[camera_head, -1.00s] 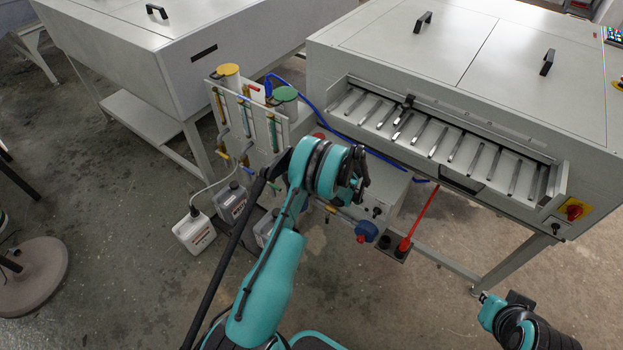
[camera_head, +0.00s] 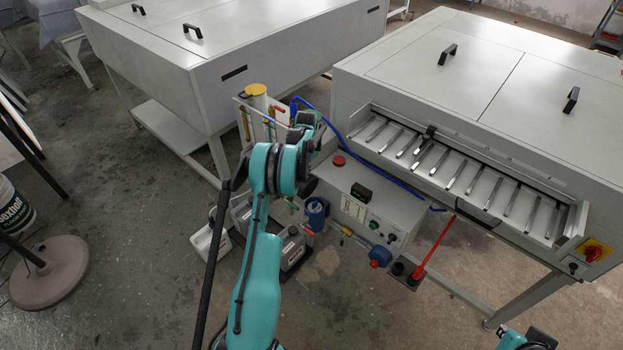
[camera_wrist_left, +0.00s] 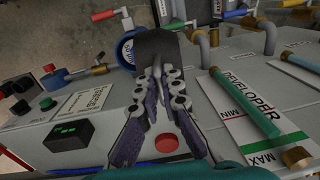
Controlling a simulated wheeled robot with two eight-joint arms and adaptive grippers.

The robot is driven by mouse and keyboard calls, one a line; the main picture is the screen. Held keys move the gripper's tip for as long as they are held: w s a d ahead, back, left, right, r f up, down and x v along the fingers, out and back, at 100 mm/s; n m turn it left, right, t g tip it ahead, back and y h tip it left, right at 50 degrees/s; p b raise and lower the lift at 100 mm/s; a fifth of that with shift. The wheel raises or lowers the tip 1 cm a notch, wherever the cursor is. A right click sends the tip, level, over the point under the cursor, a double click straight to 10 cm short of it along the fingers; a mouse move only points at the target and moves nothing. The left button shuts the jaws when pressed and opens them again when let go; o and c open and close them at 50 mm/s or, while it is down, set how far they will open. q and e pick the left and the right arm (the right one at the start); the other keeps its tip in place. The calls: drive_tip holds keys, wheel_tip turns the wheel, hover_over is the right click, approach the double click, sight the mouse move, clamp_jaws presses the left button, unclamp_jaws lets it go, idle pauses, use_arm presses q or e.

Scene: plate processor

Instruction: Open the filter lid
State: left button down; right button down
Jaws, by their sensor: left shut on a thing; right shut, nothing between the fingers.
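The blue filter housing (camera_head: 316,213) stands at the left end of the control box, just right of my left arm. Its blue rim with white lettering (camera_wrist_left: 126,50) also shows in the left wrist view. My left gripper (camera_wrist_left: 157,76) is shut on a dark grey piece (camera_wrist_left: 160,45) beside that rim. Its far side is hidden, and I cannot tell for sure whether it is the filter lid. In the head view my left arm hides the left fingers. My right gripper (camera_head: 502,332) is shut and empty at the bottom right edge, partly cut off.
The control box (camera_head: 372,205) has a red button (camera_head: 339,160). The plate processor (camera_head: 480,95) stands at the right. Pipes and a green developer tube (camera_wrist_left: 245,105) lie close right of my left gripper. Canisters (camera_head: 290,246) stand on the floor below.

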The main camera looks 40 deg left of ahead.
use_arm(q)
drive_tip(key=shift+s+a+f, duration=0.1)
drive_tip(key=shift+a+f, duration=0.05)
drive_tip(key=shift+a, duration=0.75)
drive_tip(key=shift+s+a+f, duration=0.1)
drive_tip(key=shift+a, duration=0.8)
drive_tip(key=c, duration=1.6)
unclamp_jaws()
drive_tip(key=shift+w+f, duration=0.1)
drive_tip(key=shift+c, duration=0.2)
wheel_tip(320, 180, up, 12)
drive_tip(key=d, duration=0.1)
drive_tip(key=shift+w, duration=0.2)
